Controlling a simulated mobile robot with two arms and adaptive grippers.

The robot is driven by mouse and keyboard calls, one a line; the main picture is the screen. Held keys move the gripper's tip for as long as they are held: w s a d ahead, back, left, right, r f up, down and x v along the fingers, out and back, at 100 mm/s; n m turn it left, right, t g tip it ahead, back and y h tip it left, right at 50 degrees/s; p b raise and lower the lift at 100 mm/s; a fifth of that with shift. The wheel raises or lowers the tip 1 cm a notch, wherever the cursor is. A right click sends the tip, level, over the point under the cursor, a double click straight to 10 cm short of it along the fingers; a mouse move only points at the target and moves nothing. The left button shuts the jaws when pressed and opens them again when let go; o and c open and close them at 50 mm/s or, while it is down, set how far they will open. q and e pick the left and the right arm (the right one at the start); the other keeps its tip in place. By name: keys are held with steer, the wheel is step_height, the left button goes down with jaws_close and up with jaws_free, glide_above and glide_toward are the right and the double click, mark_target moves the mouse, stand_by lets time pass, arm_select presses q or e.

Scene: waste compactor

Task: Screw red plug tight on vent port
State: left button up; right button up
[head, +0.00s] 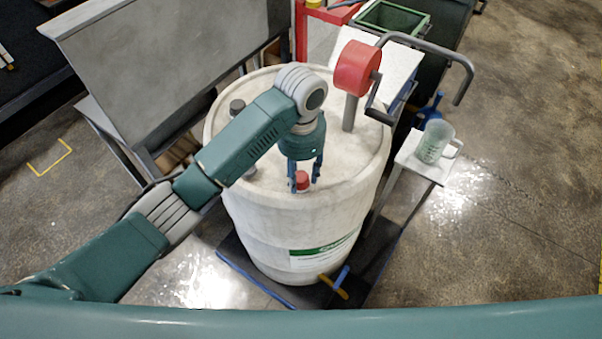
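The red plug (302,181) is at the front part of the top of the white drum (265,215). The vent port under it is hidden, so I cannot tell how far the plug is seated. My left gripper (305,182) points down from above. Its two blue fingers stand apart, one on each side of the plug, with a small gap seen on the right side. I cannot make out firm contact. My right gripper is out of view.
A red crank pump (357,69) with a grey handle rises from the drum's back right. A measuring jug (434,141) stands on a small side table (411,158) at right. A grey cabinet (165,70) is behind left. Open floor lies at right.

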arm_select(q)
steer(key=shift+c, duration=0.2)
stand_by(0.3)
steer(key=n, duration=0.6)
steer(key=shift+d, duration=0.1)
steer(key=n, duration=0.4)
steer(key=shift+n, duration=0.3)
steer(key=n, duration=0.3)
steer(key=shift+n, duration=0.9)
steer(key=n, duration=0.5)
